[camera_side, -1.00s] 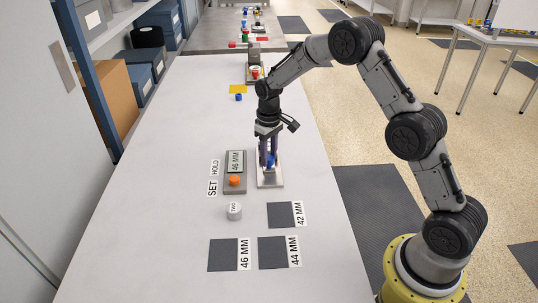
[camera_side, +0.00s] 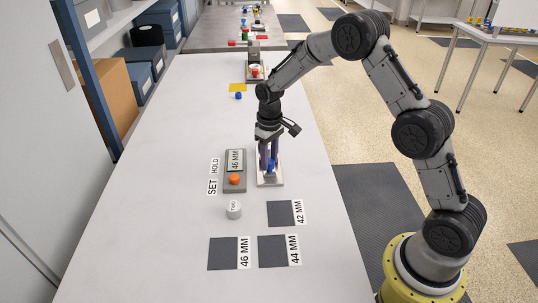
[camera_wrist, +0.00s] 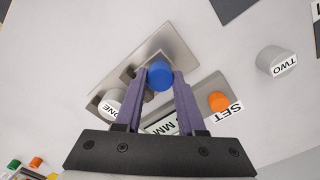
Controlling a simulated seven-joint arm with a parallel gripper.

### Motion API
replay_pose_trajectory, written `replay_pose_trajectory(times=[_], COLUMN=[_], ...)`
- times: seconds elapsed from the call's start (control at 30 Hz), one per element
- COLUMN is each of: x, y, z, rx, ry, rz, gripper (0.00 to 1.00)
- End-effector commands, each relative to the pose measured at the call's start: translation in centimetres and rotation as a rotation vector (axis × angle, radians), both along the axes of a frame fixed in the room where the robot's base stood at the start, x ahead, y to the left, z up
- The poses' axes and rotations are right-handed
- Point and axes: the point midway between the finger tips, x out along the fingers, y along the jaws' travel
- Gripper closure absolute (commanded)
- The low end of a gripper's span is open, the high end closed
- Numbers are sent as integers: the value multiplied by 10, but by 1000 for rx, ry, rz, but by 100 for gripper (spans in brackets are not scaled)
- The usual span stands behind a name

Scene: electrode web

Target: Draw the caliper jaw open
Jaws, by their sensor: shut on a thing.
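The caliper is a pale metal plate (camera_side: 270,182) with a blue knob (camera_side: 271,166), lying on the table in the side view. The knob (camera_wrist: 160,76) also shows in the wrist view, above the grey caliper plate (camera_wrist: 177,42). My gripper (camera_wrist: 159,73) has purple fingers, shut on the knob from both sides. In the side view my gripper (camera_side: 269,166) points down at the caliper. A grey cylinder marked ONE (camera_wrist: 110,102) stands at the caliper, left of the fingers in the wrist view. My fingers hide part of the jaw, so its gap is unclear.
A grey readout box (camera_side: 234,188) shows 46 MM and has an orange button (camera_side: 234,179). A cylinder marked TWO (camera_side: 234,209) stands in front. Dark pads for 42 MM (camera_side: 280,213), 44 MM (camera_side: 272,251) and 46 MM (camera_side: 222,254) lie nearer. The table's left side is clear.

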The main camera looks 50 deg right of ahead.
Motion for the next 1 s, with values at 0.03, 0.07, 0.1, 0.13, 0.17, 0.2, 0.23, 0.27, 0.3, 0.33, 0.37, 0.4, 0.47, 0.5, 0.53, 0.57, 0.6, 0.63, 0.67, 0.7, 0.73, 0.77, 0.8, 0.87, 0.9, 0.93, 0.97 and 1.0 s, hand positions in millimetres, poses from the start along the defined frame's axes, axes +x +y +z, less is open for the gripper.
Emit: replay_pose_trajectory(times=[0.03, 0.07, 0.1, 0.13, 0.17, 0.2, 0.23, 0.27, 0.3, 0.33, 0.37, 0.4, 0.47, 0.5, 0.53, 0.57, 0.6, 0.63, 0.67, 0.7, 0.73, 0.77, 0.8, 0.87, 0.9, 0.93, 0.97, 1.0], x=[-3, -3, -3, -3, -3, -3, -3, -4, -3, -3, -3, -3, -3, -3, -3, -3, -3, -3, -2, -2, -2, -2, -2, -1, -1, -1, -1, -1], y=[3, 3, 4, 4, 4, 4, 5, 5, 5, 4, 4, 4, 4, 3, 3, 3, 3, 3, 3, 3, 3, 3, 3, 2, 2, 2, 2, 2], z=[1, 1, 1, 1, 1, 1, 1, 1, 1, 1, 0, 0, 0, 0, 0, 0, 0, 0, 0, 1, 2, 3, 6, 13, 19, 24, 30, 38], rx=[4, 4, 4, 5, 5, 5, 6, 6, 6, 6, 5, 5, 5, 4, 4, 4, 4, 4, 4, 3, 3, 3, 3, 3, 3, 3, 3, 3], ry=[6, 6, 7, 8, 9, 9, 10, 11, 10, 10, 10, 9, 9, 8, 8, 8, 8, 8, 7, 7, 6, 6, 4, 3, 2, 1, 1, -1], rz=[0, 0, 0, 0, 0, 0, 0, 0, 0, 0, 0, 0, 0, 0, 0, 0, 0, 0, 0, 0, 0, 0, 0, 0, 0, 0, 0, 0], gripper=[100, 100, 100, 100, 100, 100, 100, 56, 49, 44, 38, 31, 31, 31, 31, 31, 31, 31, 31, 31, 31, 31, 31, 31, 31, 31, 31, 31])
